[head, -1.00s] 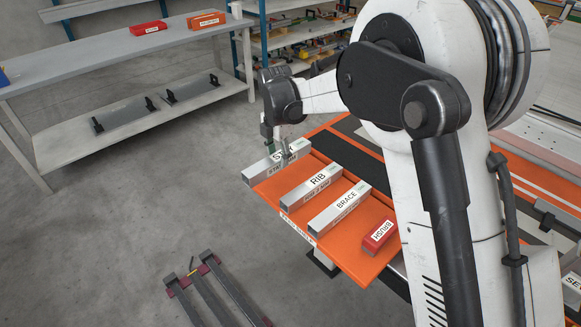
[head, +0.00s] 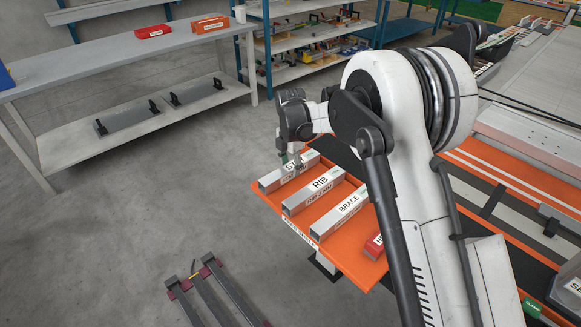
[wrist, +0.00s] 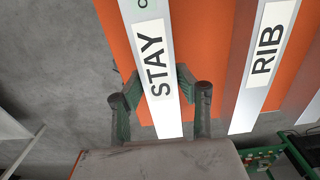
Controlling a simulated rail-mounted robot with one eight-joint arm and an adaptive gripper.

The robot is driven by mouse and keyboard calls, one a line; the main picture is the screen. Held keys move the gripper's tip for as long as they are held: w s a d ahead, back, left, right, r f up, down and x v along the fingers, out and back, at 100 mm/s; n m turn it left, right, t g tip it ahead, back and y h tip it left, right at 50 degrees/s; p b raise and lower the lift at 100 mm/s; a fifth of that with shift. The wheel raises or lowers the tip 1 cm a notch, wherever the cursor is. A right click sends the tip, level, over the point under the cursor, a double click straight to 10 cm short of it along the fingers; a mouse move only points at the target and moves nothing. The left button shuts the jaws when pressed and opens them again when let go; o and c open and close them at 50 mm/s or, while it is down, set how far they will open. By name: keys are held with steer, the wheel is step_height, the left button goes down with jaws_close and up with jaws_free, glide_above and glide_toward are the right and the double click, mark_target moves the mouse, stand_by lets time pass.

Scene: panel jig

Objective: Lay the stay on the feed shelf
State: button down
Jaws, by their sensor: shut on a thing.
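The stay (head: 268,185) is a grey square bar with a white STAY label. It lies along the left side of the orange feed shelf (head: 333,251), roughly parallel to the rib, and looks down at shelf height. Any small gap under it cannot be made out. My gripper (head: 291,160) is shut on the stay. In the wrist view the two green fingers (wrist: 160,84) stand on either side of the stay (wrist: 150,20), by its label, with orange shelf (wrist: 205,30) behind.
A grey workbench (head: 110,56) stands at the back left. A dark low frame (head: 212,292) is on the floor.

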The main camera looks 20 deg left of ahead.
mark_target(291, 166)
steer(key=shift+f, duration=0.15)
steer(key=c, duration=1.2)
jaws_free()
steer(key=shift+c, duration=0.2)
step_height(291, 166, up, 12)
steer(key=shift+p, duration=0.3)
steer(key=shift+r, duration=0.2)
